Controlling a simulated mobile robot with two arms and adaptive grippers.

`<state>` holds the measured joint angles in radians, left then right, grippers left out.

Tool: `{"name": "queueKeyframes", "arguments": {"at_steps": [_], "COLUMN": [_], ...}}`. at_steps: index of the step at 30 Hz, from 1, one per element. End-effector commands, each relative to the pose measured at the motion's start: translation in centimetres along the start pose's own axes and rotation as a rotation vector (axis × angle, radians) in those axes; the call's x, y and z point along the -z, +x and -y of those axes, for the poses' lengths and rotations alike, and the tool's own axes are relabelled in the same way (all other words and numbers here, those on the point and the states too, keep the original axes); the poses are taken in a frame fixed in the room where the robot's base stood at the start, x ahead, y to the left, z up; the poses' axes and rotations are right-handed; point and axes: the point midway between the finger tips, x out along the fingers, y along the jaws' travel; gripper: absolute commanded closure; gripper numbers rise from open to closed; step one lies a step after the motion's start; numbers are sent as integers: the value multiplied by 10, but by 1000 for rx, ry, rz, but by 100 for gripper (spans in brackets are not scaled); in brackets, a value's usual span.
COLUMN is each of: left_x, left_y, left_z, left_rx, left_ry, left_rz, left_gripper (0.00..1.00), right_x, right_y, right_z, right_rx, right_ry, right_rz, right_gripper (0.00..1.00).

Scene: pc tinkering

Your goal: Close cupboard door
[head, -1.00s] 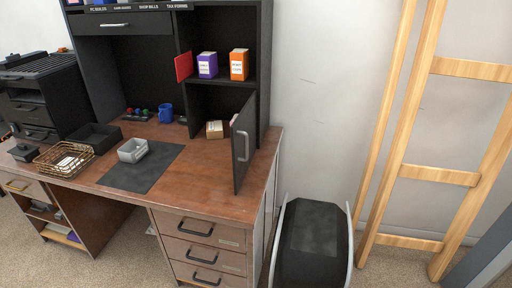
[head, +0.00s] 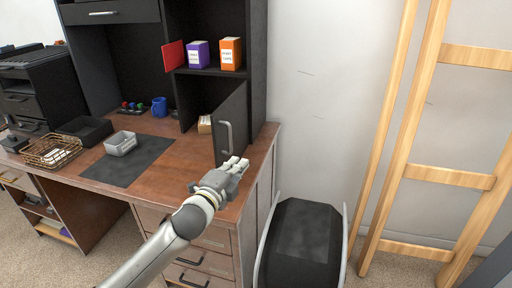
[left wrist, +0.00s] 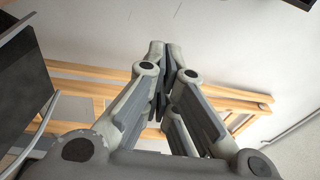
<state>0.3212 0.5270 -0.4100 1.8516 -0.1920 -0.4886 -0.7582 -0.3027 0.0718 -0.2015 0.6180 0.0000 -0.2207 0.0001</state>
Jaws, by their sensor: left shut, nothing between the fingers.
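The black cupboard door (head: 231,124) hangs partly open at the right end of the desk hutch, with a grey vertical handle (head: 227,138) on its face. A small box (head: 205,124) shows inside the cupboard past the door's left edge. My left gripper (head: 238,164) is shut and empty at the lower right of the door, over the desk's right end. My right gripper is not in view.
The brown desk (head: 187,150) holds a dark mat (head: 128,165), grey bin (head: 120,143), wire basket (head: 52,150) and blue mug (head: 159,107). A black-seated chair (head: 303,240) stands right of the desk. A wooden ladder (head: 415,110) leans at the wall.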

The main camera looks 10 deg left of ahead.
Motion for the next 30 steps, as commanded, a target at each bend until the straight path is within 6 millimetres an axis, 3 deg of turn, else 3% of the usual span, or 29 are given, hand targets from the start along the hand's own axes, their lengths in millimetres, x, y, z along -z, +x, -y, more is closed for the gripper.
{"name": "queueKeyframes", "arguments": {"at_steps": [3,8,25,30], "left_x": [2,2,3,-22], "left_y": [2,18,100,91], "left_z": [12,13,13,14], "left_rx": [22,22,20,17], "left_ry": [32,30,27,32], "left_rz": [-8,-7,-7,-5], "left_gripper": [100,100,100,100], "right_x": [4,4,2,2], "right_y": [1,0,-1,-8], "right_z": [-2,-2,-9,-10], "right_rx": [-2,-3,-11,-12], "right_ry": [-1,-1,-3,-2], "right_rz": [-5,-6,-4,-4], "right_gripper": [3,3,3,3]}}
